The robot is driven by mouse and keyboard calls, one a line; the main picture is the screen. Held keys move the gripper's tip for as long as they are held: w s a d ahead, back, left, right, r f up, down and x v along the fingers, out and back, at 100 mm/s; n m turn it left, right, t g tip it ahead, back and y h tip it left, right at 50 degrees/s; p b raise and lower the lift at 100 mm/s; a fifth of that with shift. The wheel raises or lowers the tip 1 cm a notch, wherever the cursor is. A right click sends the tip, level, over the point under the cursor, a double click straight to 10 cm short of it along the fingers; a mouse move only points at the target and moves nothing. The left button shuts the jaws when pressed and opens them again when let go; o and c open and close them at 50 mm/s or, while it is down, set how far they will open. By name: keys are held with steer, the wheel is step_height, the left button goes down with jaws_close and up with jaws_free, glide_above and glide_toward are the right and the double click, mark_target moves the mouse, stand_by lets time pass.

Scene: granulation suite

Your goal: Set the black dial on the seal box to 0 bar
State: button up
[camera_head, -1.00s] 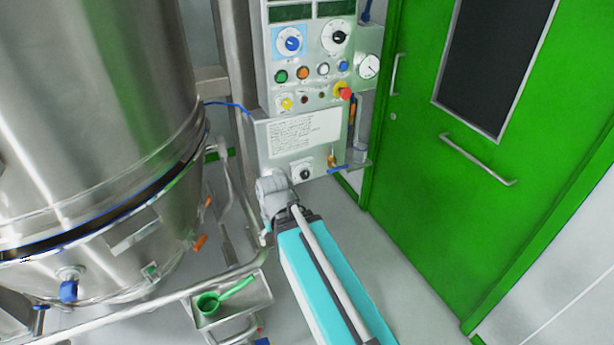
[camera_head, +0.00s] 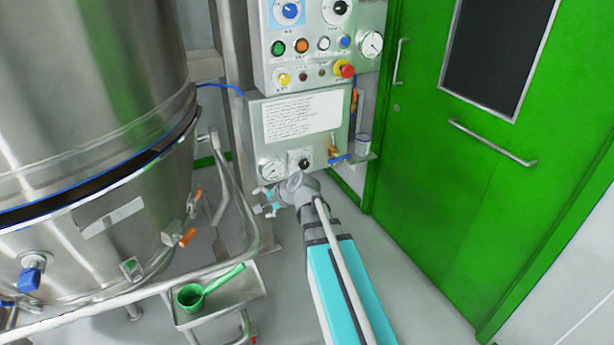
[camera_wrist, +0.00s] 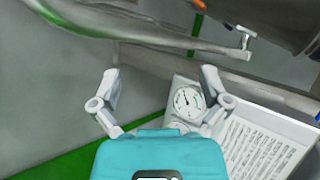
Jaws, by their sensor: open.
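The seal box (camera_head: 256,125) is a grey panel with a white text sheet, below the button panel. Its small black dial (camera_head: 304,163) sits on a pale plate near the lower edge, just above my wrist. The gauge (camera_wrist: 187,102) shows near the right finger there; the black dial is not visible in that view.
A yellow-red stop button (camera_head: 345,70) and a brass valve with blue handle (camera_head: 338,157) are on the right side. A steel vessel (camera_head: 90,80) with pipes fills the left. A green scoop (camera_head: 205,289) lies on a tray (camera_head: 247,286). A green door (camera_head: 480,200) stands right.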

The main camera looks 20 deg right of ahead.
steer(key=w+d+f+m+t+b, duration=0.4)
steer(key=w+d+m+t+b, duration=0.2)
steer(key=w+d+m+b, duration=0.3)
steer(key=m+t+h+b, duration=0.4)
steer(key=m+h+b, duration=0.2)
steer(key=m+b, duration=0.45)
glide_toward(305, 166)
steer(key=s+m+p, duration=0.1)
steer(key=s+m, duration=0.1)
steer(key=s, duration=0.1)
steer(key=shift+d, duration=0.15)
steer(key=w, duration=1.3)
steer(key=shift+w+a, duration=0.25)
steer(key=shift+w, duration=0.15)
